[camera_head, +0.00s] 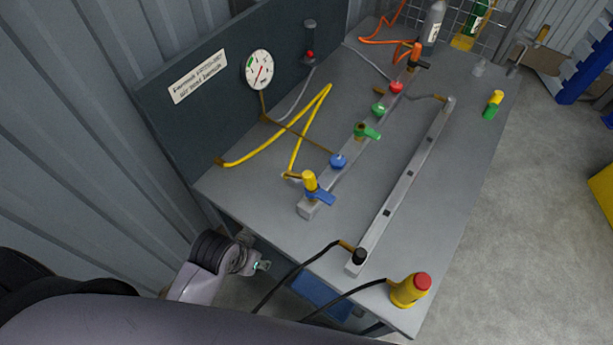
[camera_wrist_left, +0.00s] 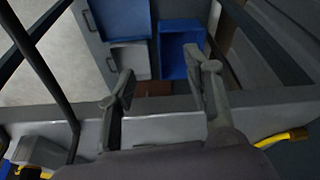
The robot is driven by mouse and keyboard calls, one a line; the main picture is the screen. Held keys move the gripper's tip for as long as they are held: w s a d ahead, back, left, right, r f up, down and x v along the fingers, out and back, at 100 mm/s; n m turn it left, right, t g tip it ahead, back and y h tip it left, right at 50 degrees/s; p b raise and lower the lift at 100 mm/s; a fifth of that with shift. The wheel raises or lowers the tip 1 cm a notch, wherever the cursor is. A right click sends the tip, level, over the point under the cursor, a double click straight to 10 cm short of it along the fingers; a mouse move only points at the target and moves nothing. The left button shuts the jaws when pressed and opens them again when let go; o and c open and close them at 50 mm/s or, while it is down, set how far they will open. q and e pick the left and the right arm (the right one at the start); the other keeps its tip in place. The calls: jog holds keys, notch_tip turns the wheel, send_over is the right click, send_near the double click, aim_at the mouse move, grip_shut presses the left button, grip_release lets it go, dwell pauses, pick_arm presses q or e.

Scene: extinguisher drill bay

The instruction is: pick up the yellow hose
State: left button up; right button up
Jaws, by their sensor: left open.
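The yellow hose (camera_head: 321,95) lies on the grey workbench as a bent loop. One end is by the dark back panel, the other by the yellow-and-blue valve at the near end of the rail. My left gripper (camera_head: 262,266) is below and in front of the bench's near-left edge, apart from the hose. In the left wrist view its two fingers (camera_wrist_left: 167,78) are spread with nothing between them. A yellow piece, probably the hose (camera_wrist_left: 280,138), shows at the right there. My right gripper is in neither view.
A valve rail (camera_head: 348,143) and a second grey bar (camera_head: 405,185) run along the workbench (camera_head: 450,215). A yellow cylinder with a red top (camera_head: 410,290) stands at the near corner. Black cables cross the near edge. Blue bins (camera_wrist_left: 181,50) sit below.

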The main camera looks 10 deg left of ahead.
pick_arm(q)
jog(key=w+d+r+m+h, duration=0.2)
jog(key=w+d+r+m, duration=0.15)
jog(key=d+r, duration=0.3)
jog(key=w+d+r+m+h, duration=0.2)
jog(key=w+d+r, duration=0.25)
jog(key=r, duration=0.35)
notch_tip(320, 180, up, 18)
jog(key=m+g+y, duration=0.3)
jog(key=m+y, duration=0.2)
jog(key=m, duration=0.3)
send_over(306, 174)
jog(key=shift+m, duration=0.25)
jog(key=f+p, duration=0.1)
jog(key=f, duration=1.1)
jog(key=shift+w+p, duration=0.2)
jog(key=shift+p, duration=0.2)
jog(key=f+p, duration=0.1)
jog(key=f, duration=0.4)
jog(key=shift+s+p, duration=0.2)
jog(key=shift+p, duration=0.2)
jog(key=shift+f, duration=0.2)
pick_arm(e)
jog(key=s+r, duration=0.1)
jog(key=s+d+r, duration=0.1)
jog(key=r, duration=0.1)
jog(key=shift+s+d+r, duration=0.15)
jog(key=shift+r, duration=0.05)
pick_arm(q)
jog(key=shift+c, duration=0.5)
